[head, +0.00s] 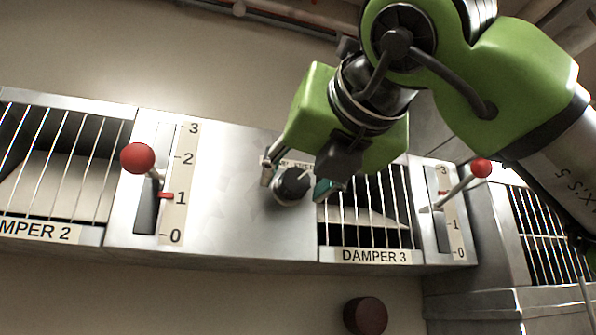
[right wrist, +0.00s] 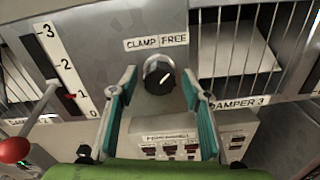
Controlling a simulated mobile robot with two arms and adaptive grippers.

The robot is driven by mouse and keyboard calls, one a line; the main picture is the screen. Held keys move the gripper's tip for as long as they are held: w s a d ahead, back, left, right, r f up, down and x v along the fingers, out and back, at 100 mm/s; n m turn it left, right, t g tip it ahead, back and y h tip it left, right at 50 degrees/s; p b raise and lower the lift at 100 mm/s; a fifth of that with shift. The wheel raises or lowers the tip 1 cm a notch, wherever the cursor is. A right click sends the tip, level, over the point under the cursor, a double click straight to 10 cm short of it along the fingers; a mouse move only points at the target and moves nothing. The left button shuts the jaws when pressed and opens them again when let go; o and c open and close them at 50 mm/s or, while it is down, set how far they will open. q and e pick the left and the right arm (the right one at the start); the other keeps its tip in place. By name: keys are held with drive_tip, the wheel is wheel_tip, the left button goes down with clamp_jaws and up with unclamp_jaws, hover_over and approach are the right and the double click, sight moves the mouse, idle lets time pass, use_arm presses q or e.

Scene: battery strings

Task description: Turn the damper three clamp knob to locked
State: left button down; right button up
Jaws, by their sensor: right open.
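The damper three clamp knob (head: 291,186) is round and black, on the grey panel left of the DAMPER 3 grille. In the right wrist view the knob (right wrist: 158,76) sits under a plate (right wrist: 157,42) reading CLAMP and FREE. Its white pointer mark slants toward the upper right, on the FREE side. No "locked" wording is readable. My right gripper (head: 294,187) is open, with one finger on each side of the knob. In the wrist view clear gaps show between the knob and both teal-padded fingers (right wrist: 157,84). My left gripper is not in view.
Levers with red balls stand at the damper 2 scale (head: 138,158) and the damper 3 scale (head: 481,168). Wire grilles flank the panel. A dark red round thing (head: 366,315) is on the wall below. A lower labelled panel (right wrist: 180,143) shows between my fingers.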

drive_tip(key=c, duration=1.1)
drive_tip(key=n, duration=0.4)
drive_tip(key=shift+r+n, duration=0.1)
drive_tip(key=shift+n, duration=0.3)
drive_tip(key=n+p, duration=0.1)
drive_tip(key=n, duration=0.3)
drive_tip(key=n+p, duration=0.1)
drive_tip(key=n, duration=0.4)
drive_tip(key=shift+n+p, duration=0.5)
drive_tip(key=shift+n, duration=1.5)
